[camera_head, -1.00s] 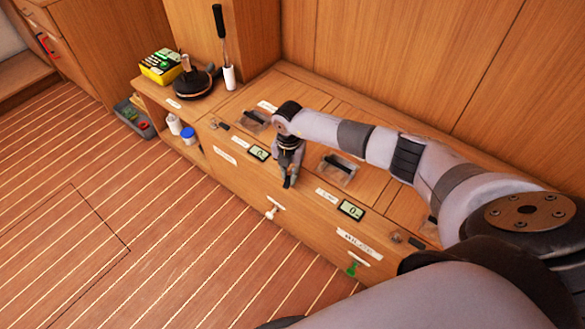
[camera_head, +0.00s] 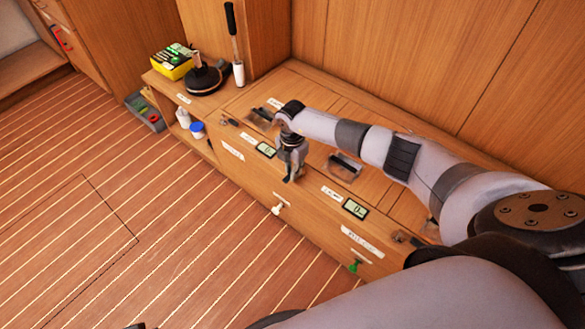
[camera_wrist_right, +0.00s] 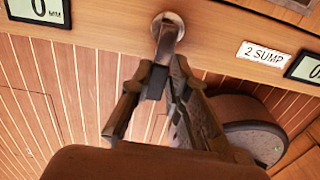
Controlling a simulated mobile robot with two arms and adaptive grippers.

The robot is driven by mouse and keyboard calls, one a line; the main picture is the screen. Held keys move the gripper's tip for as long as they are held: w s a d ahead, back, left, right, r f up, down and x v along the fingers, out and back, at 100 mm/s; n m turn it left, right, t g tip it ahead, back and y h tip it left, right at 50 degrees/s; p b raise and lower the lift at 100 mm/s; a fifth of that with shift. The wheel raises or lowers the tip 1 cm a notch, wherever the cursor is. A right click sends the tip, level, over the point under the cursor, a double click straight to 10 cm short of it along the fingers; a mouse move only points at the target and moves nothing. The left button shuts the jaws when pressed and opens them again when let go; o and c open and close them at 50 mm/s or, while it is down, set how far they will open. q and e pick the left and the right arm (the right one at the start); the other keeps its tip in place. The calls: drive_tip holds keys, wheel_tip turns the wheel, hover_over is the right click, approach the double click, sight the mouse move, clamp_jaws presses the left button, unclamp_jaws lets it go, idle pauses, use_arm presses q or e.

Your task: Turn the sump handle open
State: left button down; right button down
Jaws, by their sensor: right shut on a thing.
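The sump handle (camera_wrist_right: 168,36) is a short metal lever on a round mount in the wooden panel, beside the label "2 SUMP" (camera_wrist_right: 266,54) in the right wrist view. My right gripper (camera_wrist_right: 160,75) is shut on its lower end, and the fingers cover part of it. In the head view my right gripper (camera_head: 290,178) points down at the front edge of the cabinet top, and the handle is hidden there. A small dark tip at the bottom left edge of the head view may be my left gripper; too little shows to tell.
Two digital displays (camera_head: 265,149) (camera_head: 355,208) flank the handle. A white knob (camera_head: 278,208) and a green knob (camera_head: 355,267) stick out of the cabinet front. A yellow box (camera_head: 172,62) and a black-based hand pump (camera_head: 203,78) stand at the back left.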

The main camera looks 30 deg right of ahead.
drive_tip(key=c, duration=1.5)
unclamp_jaws()
wheel_tip(320, 180, up, 12)
drive_tip(key=shift+a, duration=0.1)
